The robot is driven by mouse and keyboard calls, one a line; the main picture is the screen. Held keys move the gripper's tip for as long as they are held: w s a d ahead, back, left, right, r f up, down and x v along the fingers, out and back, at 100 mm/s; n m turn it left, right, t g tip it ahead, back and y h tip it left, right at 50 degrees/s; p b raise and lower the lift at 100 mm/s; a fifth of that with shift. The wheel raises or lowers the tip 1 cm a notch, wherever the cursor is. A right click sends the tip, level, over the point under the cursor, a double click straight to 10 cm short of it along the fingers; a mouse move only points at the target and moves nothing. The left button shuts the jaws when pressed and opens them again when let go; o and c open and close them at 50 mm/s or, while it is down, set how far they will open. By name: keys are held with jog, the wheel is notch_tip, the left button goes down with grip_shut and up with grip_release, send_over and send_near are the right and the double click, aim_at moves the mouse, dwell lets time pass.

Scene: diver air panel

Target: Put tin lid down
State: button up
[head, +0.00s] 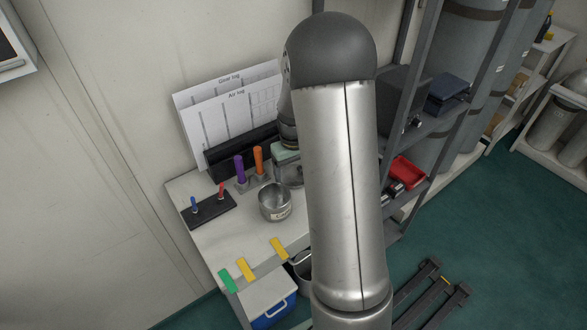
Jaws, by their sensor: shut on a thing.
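An open round metal tin (275,203) with a pale label stands on the white worktop, just left of my arm. I look down into it and no lid is on it. The tin lid itself does not show. My raised arm covers the middle of the view. Part of my wrist shows behind it, above the back of the worktop. My gripper's fingers are hidden, so what they hold cannot be seen.
A clear box with a pale green top (286,152) is behind the tin. Purple (239,168) and orange (259,160) upright handles stand beside it. A black tray (208,211) is left. Yellow and green tags (228,281) line the front edge. Shelves (444,127) stand right.

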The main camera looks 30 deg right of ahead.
aim_at(292, 177)
jog(key=shift+f, duration=0.15)
jog(key=shift+f, duration=0.1)
jog(key=o, duration=0.7)
notch_tip(292, 177, up, 13)
jog(key=s+a, duration=0.5)
jog(key=s, duration=0.3)
jog(key=s+a, duration=0.4)
jog(key=s, duration=0.3)
jog(key=s+a+f+b, duration=0.1)
jog(key=s+a, duration=0.4)
jog(key=s, duration=0.3)
jog(key=shift+s+a, duration=0.35)
